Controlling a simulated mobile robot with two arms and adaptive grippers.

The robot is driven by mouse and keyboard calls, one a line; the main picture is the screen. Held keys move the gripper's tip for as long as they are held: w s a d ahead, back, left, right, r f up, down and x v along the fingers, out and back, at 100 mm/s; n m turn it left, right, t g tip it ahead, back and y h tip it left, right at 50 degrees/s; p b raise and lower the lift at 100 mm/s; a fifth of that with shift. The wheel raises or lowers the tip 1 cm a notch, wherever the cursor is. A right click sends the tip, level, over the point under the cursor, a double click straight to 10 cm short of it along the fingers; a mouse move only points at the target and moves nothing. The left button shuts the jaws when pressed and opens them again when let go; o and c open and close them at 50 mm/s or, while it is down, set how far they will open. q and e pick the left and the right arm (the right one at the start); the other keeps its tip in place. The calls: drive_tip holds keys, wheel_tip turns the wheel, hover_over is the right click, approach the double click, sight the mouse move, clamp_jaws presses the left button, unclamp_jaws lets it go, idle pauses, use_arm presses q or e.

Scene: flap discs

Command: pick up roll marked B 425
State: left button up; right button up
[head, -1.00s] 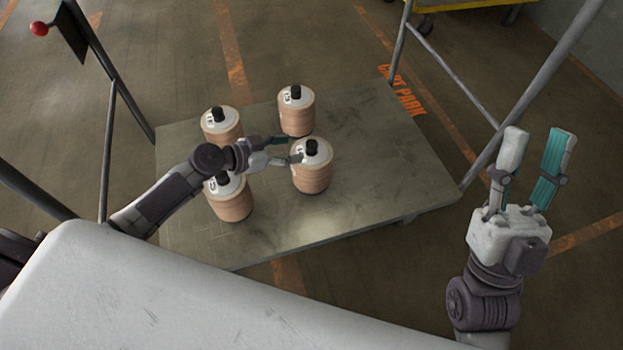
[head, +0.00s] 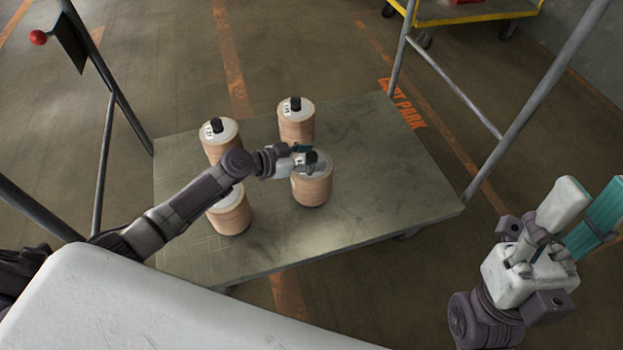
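Several tan rolls with white tops and black knobs stand upright on a grey cart platform. They are the front right roll (head: 312,188), back right roll (head: 296,128), back left roll (head: 219,150) and front left roll (head: 230,215). Their labels are too small to read surely, so I cannot tell which is B 425. My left gripper (head: 307,158) is at the front right roll's knob, its fingers beside it. Whether they are closed on the knob is not clear. My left forearm partly covers the left rolls. My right gripper (head: 590,215) is open and empty, right of the cart.
The cart platform (head: 390,170) has bare room on its right side. Grey cart posts (head: 540,95) rise at the right and left. A yellow cart (head: 470,14) stands at the back. A red ball knob (head: 38,37) is at the upper left.

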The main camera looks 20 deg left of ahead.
use_arm(q)
clamp_jaws()
drive_tip(key=shift+w+r, duration=0.15)
drive_tip(key=shift+r, duration=0.1)
drive_tip(key=shift+r, duration=0.1)
